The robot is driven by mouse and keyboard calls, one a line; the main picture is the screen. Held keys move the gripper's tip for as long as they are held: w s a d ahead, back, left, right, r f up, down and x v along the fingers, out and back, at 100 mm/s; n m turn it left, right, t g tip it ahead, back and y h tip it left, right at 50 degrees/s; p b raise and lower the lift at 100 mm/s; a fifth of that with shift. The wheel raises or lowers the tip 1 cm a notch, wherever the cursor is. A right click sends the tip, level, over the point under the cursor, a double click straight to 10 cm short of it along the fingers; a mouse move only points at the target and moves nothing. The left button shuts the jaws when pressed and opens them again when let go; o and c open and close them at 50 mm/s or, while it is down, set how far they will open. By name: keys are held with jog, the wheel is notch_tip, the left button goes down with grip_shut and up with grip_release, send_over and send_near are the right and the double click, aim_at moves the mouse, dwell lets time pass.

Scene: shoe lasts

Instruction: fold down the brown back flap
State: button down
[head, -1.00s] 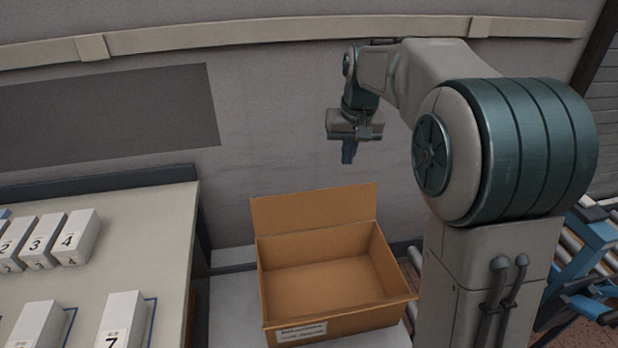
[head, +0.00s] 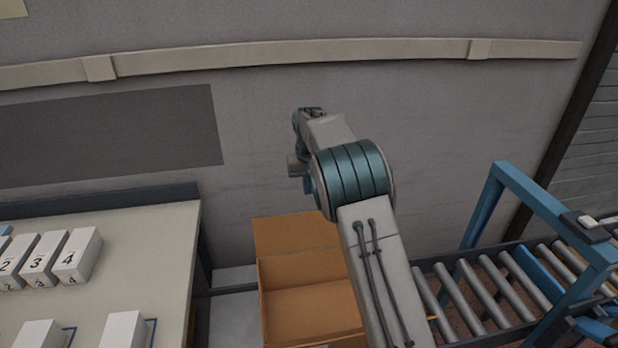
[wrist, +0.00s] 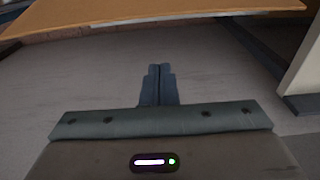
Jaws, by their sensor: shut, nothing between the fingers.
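The open brown box (head: 310,300) stands beside the white table, with its right part hidden by my arm. Its brown back flap (head: 290,236) stands up from the far rim, leaning slightly back. In the wrist view a brown cardboard panel, likely the flap (wrist: 150,12), crosses the top edge. My gripper (head: 307,186) is above and behind the flap in the head view, partly covered by my arm. In the wrist view my gripper (wrist: 159,68) has its two fingers together with nothing between them, apart from the cardboard.
The white table (head: 160,250) with numbered white boxes (head: 78,255) is on the left. A roller conveyor (head: 490,290) with a blue frame (head: 550,215) is on the right. The grey wall (head: 440,130) rises behind the box.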

jog(key=s+f+p, duration=0.1)
jog(key=f, duration=0.1)
jog(key=s+f+p, duration=0.1)
jog(key=s, duration=0.1)
jog(key=shift+s+d+f, duration=0.2)
jog(key=shift+d+f, duration=0.15)
jog(key=shift+s+b, duration=0.1)
jog(key=shift+b, duration=0.3)
